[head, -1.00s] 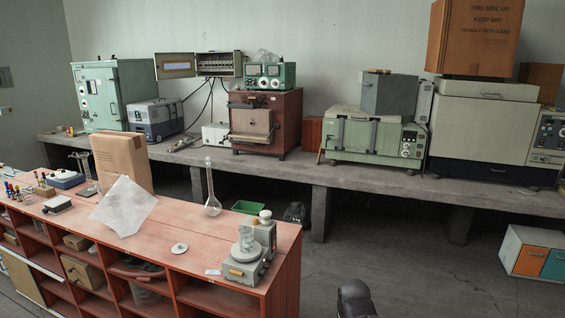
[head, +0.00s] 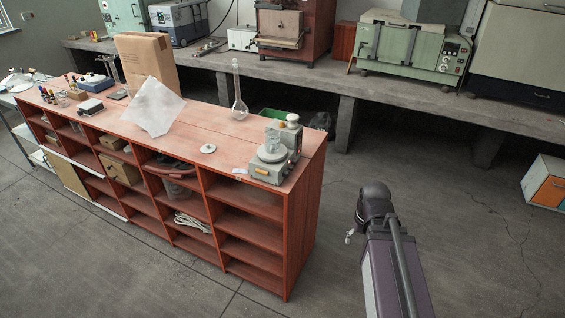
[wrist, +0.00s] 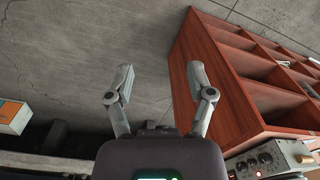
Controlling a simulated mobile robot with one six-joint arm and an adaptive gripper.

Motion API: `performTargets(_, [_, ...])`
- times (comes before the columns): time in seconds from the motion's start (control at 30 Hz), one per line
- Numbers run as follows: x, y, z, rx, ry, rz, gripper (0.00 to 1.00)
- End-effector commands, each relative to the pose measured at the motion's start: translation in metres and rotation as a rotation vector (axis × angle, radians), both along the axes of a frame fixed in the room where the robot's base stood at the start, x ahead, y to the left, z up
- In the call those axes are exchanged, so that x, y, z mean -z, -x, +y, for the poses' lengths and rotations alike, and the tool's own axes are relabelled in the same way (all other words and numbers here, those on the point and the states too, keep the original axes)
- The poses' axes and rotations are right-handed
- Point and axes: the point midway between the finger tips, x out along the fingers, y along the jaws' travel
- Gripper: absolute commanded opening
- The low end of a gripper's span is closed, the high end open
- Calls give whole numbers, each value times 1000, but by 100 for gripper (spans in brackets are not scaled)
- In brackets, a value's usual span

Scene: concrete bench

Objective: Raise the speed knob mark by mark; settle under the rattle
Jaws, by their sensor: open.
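In the head view my arm is right of the bench.
The red bench (head: 255,230) has open shelves. A tall-necked flask (head: 239,95), a white disc (head: 208,149), a clear plastic sheet (head: 156,107) and a cardboard box (head: 148,62) stand or lie on top. A concrete bench (head: 400,88) runs behind. The floor between is mostly clear.

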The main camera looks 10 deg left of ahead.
Motion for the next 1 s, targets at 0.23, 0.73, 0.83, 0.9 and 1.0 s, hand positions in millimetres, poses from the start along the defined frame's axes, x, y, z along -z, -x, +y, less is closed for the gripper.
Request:
performTargets(0.23, [12, -41, 24, -92, -182, -9, 69])
performTargets(0.73, [-2, -160, 81, -387, -769, -206, 69])
performTargets(0.83, [-11, -185, 87, -440, -880, -275, 69])
performTargets(0.9, [-19, -201, 88, -474, -953, -329, 69])
performTargets(1.0, [-30, -221, 89, -515, -1043, -404, 69])
